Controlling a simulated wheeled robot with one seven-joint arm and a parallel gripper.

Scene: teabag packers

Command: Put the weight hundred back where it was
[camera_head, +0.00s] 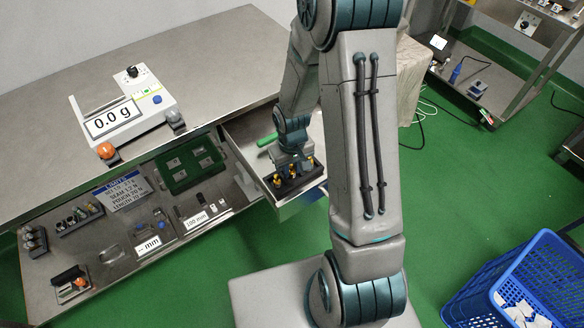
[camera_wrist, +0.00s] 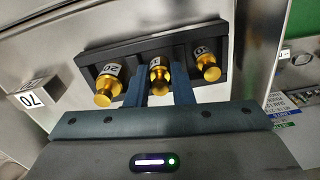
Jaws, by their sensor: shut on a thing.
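A black weight rack (camera_head: 288,188) stands in an open drawer (camera_head: 312,193) under the bench. In the wrist view the rack (camera_wrist: 222,60) holds brass weights in a row. The left weight (camera_wrist: 108,88) has a white label that seems to read 20; the right weight (camera_wrist: 208,66) has a label I cannot read clearly. My gripper (camera_wrist: 161,82) is shut on the middle brass weight (camera_wrist: 159,77), one finger on each side. Its label is partly hidden. It sits in line with the middle of the rack; whether it is fully seated I cannot tell. In the head view my gripper (camera_head: 293,162) is over the rack.
A green object (camera_head: 267,139) lies in the drawer behind the rack. A block marked 70 (camera_wrist: 32,96) is to the left in the wrist view. A scale reading 0.0 g (camera_head: 122,112) stands on the bench. A blue basket (camera_head: 515,285) is on the floor at right.

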